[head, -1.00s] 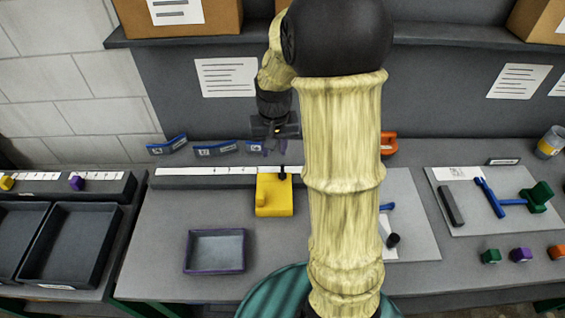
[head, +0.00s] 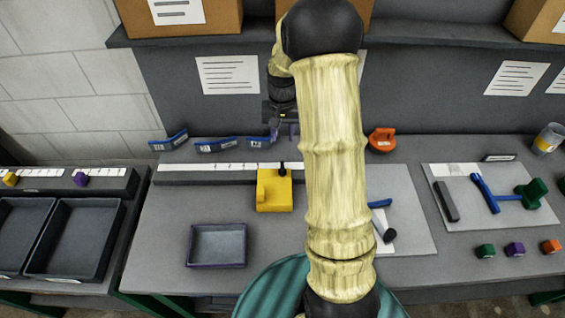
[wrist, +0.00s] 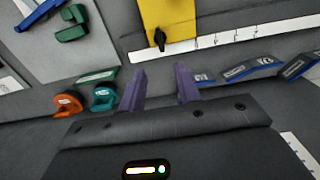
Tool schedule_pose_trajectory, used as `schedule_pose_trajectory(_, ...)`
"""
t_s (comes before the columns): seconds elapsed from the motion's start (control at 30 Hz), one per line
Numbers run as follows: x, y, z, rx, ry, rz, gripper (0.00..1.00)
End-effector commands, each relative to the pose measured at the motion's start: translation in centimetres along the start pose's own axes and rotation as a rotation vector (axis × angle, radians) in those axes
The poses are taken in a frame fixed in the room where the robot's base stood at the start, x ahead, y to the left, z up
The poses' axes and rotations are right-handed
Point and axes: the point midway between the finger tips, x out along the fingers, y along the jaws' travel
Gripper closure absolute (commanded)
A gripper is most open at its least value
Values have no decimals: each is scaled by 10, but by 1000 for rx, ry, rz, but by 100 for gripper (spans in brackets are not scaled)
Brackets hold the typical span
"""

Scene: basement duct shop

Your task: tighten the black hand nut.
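The black hand nut (head: 283,168) sits at the back edge of the yellow block (head: 274,203), which stands on the bench against the ruled strip. In the wrist view the hand nut (wrist: 160,41) shows as a small black knob with a lever-like part, over the yellow block (wrist: 168,14). My gripper (head: 284,133) is above and behind the nut, apart from it. In the wrist view my gripper's (wrist: 163,88) two purple fingers are spread with nothing between them. The nut lies beyond the fingertips.
The ruled strip (head: 215,172) runs along the bench behind the block. Blue labelled holders (head: 216,145) stand at the back. An orange object (head: 382,139) is right of my arm. A purple-rimmed tray (head: 217,263) lies in front.

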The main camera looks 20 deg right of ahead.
Motion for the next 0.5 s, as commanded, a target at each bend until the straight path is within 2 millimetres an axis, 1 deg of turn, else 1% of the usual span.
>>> schedule_pose_trajectory(0.1, 20, 0, 1, 0, -5, 1, 67)
schedule_pose_trajectory(0.5, 89, 0, 1, 0, -4, 0, 67)
